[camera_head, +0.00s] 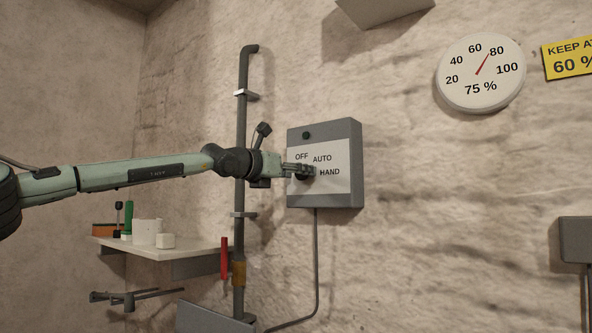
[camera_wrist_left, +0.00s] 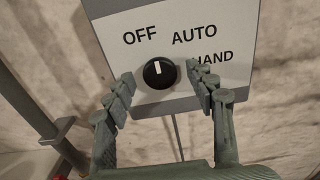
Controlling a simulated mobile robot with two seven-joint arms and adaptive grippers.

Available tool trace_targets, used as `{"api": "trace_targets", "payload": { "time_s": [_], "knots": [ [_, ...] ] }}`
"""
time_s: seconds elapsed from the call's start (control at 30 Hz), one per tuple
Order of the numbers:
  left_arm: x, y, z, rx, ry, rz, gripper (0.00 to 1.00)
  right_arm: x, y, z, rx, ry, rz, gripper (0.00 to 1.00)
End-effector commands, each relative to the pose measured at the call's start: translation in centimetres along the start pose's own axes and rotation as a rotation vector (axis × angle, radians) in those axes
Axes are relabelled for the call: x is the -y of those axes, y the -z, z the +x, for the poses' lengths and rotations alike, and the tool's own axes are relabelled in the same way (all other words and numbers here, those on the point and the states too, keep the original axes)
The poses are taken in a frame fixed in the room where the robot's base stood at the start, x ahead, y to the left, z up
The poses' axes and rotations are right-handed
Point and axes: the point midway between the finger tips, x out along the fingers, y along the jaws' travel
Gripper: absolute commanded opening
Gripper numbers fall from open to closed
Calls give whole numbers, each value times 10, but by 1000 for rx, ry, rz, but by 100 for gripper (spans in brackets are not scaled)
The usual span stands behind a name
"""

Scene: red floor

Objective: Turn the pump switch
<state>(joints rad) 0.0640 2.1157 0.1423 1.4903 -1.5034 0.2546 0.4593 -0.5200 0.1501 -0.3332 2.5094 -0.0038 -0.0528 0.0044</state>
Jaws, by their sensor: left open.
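The pump switch is a round black knob (camera_wrist_left: 159,73) with a white pointer mark, on a grey control box (camera_head: 354,165) with a white face plate. The plate reads OFF, AUTO and HAND. In the left wrist view the mark points up, between OFF and AUTO. My left gripper (camera_head: 301,170) is at the face plate, in front of the knob area. In the left wrist view my left gripper (camera_wrist_left: 162,85) is open, one finger to each side of the knob with gaps visible. The head view mostly hides the knob behind the gripper. My right gripper is not in view.
A vertical pipe (camera_head: 242,130) runs left of the box, behind my left arm. A shelf (camera_head: 180,247) with small items is below the arm. A red lever (camera_head: 224,258) hangs by the pipe. A round gauge (camera_head: 481,73) and yellow sign (camera_head: 570,58) are at right.

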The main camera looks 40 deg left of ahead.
Motion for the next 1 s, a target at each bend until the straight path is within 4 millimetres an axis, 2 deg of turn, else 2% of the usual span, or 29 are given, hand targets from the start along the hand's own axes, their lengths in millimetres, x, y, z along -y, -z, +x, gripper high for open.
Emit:
{"api": "trace_targets", "payload": {
  "time_s": [0.23, 0.27, 0.63, 1.0],
  "knots": [
    [0, 0, 1, 0, 0, 0, 56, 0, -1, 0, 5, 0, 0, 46],
    [0, 0, 1, 0, 0, 0, 53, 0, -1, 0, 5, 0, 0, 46],
    [0, 0, 1, 0, 0, 0, 7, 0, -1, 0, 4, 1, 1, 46],
    [0, 1, 1, 0, 0, 67, 7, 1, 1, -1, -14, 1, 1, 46]
  ]
}}
